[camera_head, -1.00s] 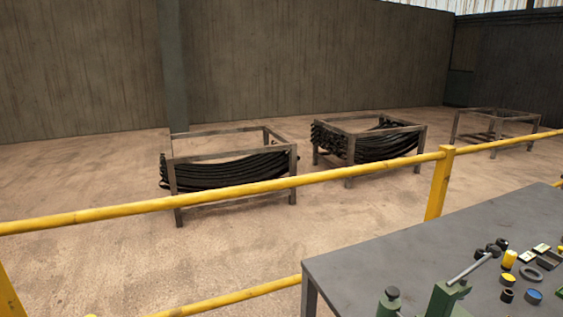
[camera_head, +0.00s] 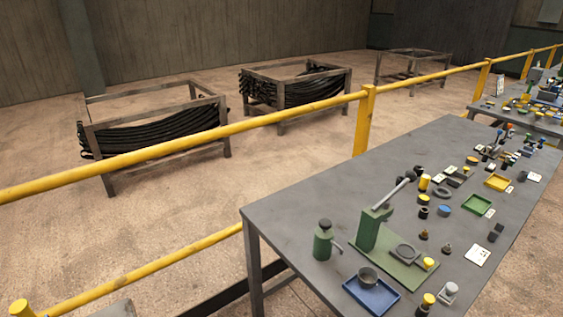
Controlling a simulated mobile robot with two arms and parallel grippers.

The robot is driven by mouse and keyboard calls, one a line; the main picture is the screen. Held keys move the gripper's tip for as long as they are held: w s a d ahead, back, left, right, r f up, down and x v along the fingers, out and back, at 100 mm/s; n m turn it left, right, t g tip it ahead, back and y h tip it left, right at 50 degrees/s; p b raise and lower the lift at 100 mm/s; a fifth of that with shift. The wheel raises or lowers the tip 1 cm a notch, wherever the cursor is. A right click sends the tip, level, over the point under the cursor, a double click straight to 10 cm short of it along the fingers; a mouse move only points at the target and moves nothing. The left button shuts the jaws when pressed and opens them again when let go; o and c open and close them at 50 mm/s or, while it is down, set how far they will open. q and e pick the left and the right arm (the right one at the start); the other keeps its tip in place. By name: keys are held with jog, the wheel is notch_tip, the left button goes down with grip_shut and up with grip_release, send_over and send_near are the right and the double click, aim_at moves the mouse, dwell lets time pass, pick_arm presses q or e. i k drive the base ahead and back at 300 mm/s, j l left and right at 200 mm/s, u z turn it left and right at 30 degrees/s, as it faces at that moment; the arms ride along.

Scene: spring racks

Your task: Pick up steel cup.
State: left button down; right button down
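No cup can be told for sure as the steel cup at this size. A small dark grey round cup-like piece (camera_head: 368,275) stands in a blue tray (camera_head: 374,299) near the front of the grey table (camera_head: 300,210). A light grey, silvery piece (camera_head: 448,292) stands to the right of that tray, at the lower right. Neither of my grippers is in view.
A green press with a lever (camera_head: 369,230) and a green bottle (camera_head: 323,241) stand behind the blue tray. Several small parts and trays fill the table's right side. A yellow railing (camera_head: 250,127) runs behind the table, with spring racks (camera_head: 155,132) beyond.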

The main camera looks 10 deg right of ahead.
aim_at(366, 285)
jog(key=z, duration=1.15)
